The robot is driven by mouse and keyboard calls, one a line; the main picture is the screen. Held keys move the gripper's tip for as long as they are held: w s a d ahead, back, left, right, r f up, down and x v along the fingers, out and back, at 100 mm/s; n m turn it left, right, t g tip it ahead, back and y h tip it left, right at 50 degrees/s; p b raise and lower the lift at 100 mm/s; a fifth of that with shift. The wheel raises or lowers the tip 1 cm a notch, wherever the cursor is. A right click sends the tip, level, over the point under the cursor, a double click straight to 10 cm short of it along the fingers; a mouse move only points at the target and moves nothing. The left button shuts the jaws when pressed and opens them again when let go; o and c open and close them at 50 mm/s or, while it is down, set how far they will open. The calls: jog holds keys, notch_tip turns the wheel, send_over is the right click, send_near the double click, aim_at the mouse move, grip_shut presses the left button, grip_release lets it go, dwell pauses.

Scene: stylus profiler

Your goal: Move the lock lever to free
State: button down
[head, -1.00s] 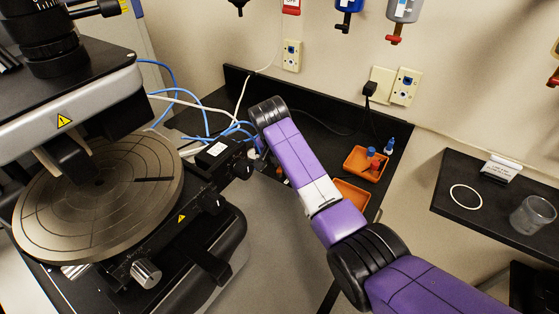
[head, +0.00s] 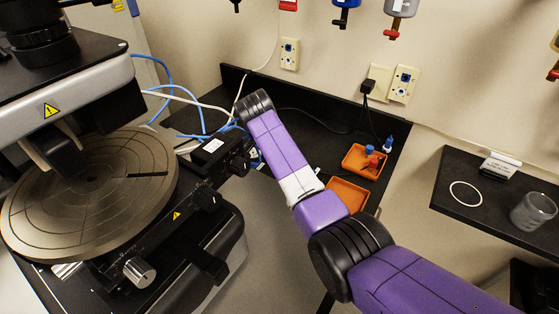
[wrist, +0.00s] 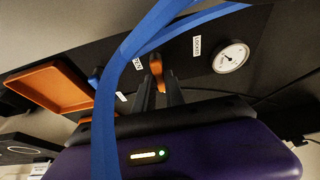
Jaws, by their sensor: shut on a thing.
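The orange lock lever (wrist: 156,66) shows in the wrist view, on a dark panel. My gripper (wrist: 160,84) is shut on the lever, with a dark finger to each side of it. A white label reading LOCKED (wrist: 197,45) is on the panel to the right of the lever. A smaller white label (wrist: 138,62) is just to its left; I cannot read it clearly. In the head view my arm hides the gripper and the lever.
A blue tube (wrist: 106,100) crosses close to the wrist camera, and a round gauge (wrist: 230,57) sits right of the lever. In the head view, the profiler's round stage (head: 90,190) is at left, orange trays (head: 364,161) stand behind my arm, and blue cables (head: 196,100) run behind.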

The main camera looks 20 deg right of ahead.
jog(key=shift+w+r, duration=0.1)
jog(key=shift+r, duration=0.05)
jog(key=c, duration=1.4)
grip_release()
jog(key=b+v, duration=0.1)
jog(key=v, duration=0.6)
jog(key=shift+r, duration=0.35)
